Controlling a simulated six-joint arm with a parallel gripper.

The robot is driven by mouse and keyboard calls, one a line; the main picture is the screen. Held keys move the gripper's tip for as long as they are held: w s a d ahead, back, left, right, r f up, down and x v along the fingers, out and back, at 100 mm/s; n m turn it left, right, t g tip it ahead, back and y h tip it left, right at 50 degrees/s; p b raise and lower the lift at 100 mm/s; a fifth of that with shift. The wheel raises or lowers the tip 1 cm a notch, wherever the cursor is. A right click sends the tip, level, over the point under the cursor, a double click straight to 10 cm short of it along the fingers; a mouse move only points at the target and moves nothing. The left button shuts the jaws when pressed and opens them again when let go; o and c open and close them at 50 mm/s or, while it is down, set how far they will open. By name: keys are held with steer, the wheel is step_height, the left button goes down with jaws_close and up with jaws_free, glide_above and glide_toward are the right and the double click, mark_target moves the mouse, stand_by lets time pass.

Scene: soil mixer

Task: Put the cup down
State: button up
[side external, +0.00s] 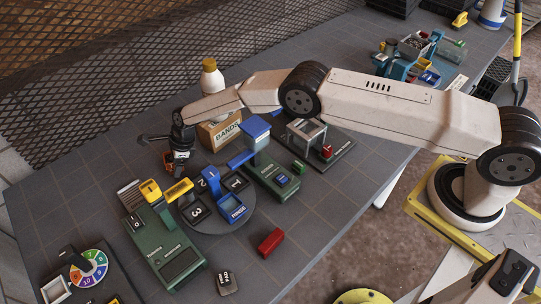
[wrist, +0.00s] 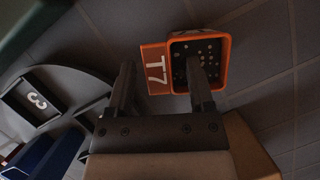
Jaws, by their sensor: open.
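I cannot tell whether the fingers touch the cup. In the side external view my gripper (side external: 178,163) is low over the table, left of the box marked BANDS, and mostly hides the cup.
A round turntable (side external: 243,218) with numbered places holds a blue cup (side external: 232,207). Green machines (side external: 170,252) stand beside it. A cardboard box (side external: 222,135) and a white bottle (side external: 211,79) are behind my gripper. A red block (side external: 270,242) lies in front. Bare grey tabletop (side external: 75,195) is at left.

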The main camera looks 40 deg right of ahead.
steer(key=v, duration=1.1)
stand_by(0.3)
stand_by(0.3)
steer(key=s+d+r+n, duration=0.3)
steer(key=s+d+n, duration=0.1)
steer(key=d, duration=0.1)
steer(key=s+d+r+n+h, duration=0.1)
steer(key=s+d+r+n, duration=0.2)
steer(key=d+r, duration=0.1)
steer(key=s+d+r+n+h, duration=0.1)
steer(key=s+d+r+n, duration=0.2)
steer(key=d, duration=0.3)
steer(key=shift+s+d+r+n, duration=0.15)
steer(key=shift+s+r+n, duration=0.05)
steer(key=shift+s+n, duration=0.65)
steer(key=s+d+r+n+h, duration=0.1)
steer(key=s+d+n, duration=0.3)
steer(key=s, duration=0.5)
steer(key=s+d+r+n+h, duration=0.1)
steer(key=s+d+n, duration=0.3)
steer(key=s, duration=0.5)
steer(key=n, duration=0.2)
steer(key=shift+s+d+n, duration=0.25)
steer(key=shift+s+n, duration=0.1)
